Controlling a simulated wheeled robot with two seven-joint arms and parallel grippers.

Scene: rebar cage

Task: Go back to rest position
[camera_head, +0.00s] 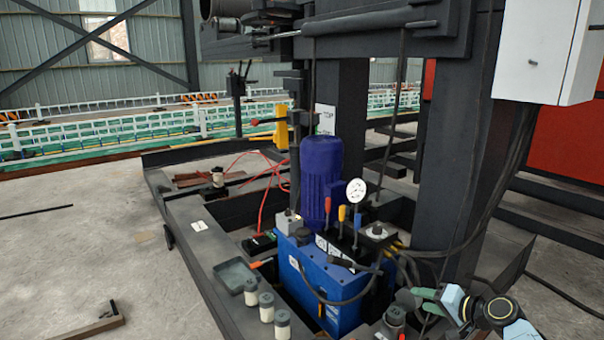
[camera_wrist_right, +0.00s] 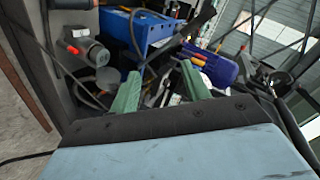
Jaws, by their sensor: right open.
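My right gripper (camera_head: 426,299) is at the lower right in the head view, beside the right end of the blue hydraulic unit (camera_head: 345,295). Its two green fingers also show in the right wrist view (camera_wrist_right: 160,92). They are spread apart, and I see nothing held between them. The blue unit (camera_wrist_right: 153,32) lies beyond the fingers in the wrist view. My left gripper is in neither view.
A dark blue motor (camera_head: 321,170) and a white gauge (camera_head: 356,191) stand on the unit. Several capped bottles (camera_head: 266,306) and a grey tray (camera_head: 234,277) sit left of it. A dark column (camera_head: 450,170) rises behind my gripper. Open concrete floor (camera_head: 90,260) lies left.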

